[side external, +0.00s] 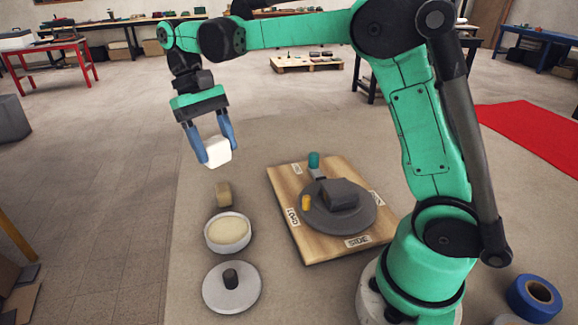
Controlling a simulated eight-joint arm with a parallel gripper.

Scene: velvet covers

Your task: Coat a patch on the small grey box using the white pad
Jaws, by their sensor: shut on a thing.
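My gripper (212,139) is shut on the white pad (217,151), a pale block held between its blue fingers. It hangs in the air above and behind a tan block (223,194). The small grey box (340,193) sits on a round dark grey plate (362,222) on a wooden board (290,240). The box is to the right of my gripper and apart from it. The pad's underside is hidden from this view.
A white bowl with cream-coloured contents (228,233) stands in front of the tan block. A pale round lid with a dark knob (231,287) lies nearer. Blue tape (535,298) lies at right.

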